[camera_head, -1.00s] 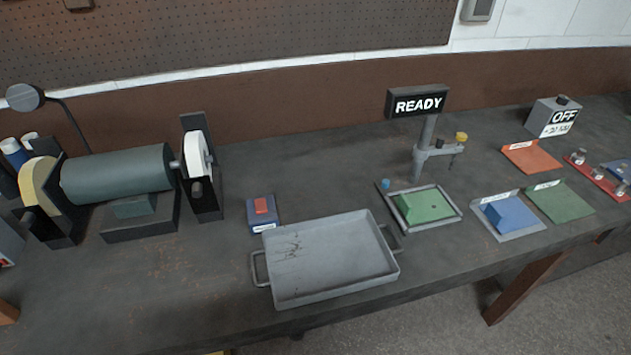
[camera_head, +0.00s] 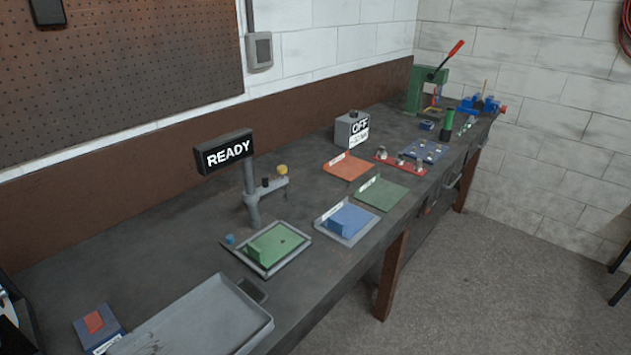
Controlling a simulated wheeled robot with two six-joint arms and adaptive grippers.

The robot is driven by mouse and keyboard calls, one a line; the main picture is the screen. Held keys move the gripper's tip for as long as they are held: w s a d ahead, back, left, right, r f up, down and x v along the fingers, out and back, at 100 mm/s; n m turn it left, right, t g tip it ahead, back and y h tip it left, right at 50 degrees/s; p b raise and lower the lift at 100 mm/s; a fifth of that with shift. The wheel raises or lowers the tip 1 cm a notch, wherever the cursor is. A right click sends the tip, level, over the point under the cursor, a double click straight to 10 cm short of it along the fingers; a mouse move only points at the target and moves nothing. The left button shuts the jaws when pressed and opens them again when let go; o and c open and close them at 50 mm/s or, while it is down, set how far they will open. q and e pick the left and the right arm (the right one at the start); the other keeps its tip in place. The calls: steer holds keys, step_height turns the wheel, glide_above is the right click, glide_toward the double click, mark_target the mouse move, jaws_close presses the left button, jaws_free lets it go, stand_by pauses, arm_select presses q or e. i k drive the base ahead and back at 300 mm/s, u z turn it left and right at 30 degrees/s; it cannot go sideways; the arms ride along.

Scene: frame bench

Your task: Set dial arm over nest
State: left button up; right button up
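The dial arm (camera_head: 272,187) is a grey horizontal arm with a yellow-topped dial (camera_head: 282,169), carried on a grey post (camera_head: 251,196) under a black READY sign (camera_head: 228,151). The arm points right from the post and slightly toward the back. The nest, which I take to be the grey-rimmed tray (camera_head: 295,259) with a green wedge-shaped block (camera_head: 274,244), lies in front of the post. The dial is behind and to the right of the green block, not clearly above it. A small blue knob (camera_head: 230,239) sits at the nest's left corner. Neither gripper is in view.
A blue block (camera_head: 349,220) sits in a grey tray to the right. A large grey tray (camera_head: 205,318) is at front left. A green press (camera_head: 430,88) stands at the far end.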

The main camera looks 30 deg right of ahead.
mark_target(267, 187)
steer(key=z, duration=0.65)
steer(key=k, duration=0.5)
steer(key=z, duration=1)
steer(key=i, duration=1.65)
steer(key=u, duration=0.8)
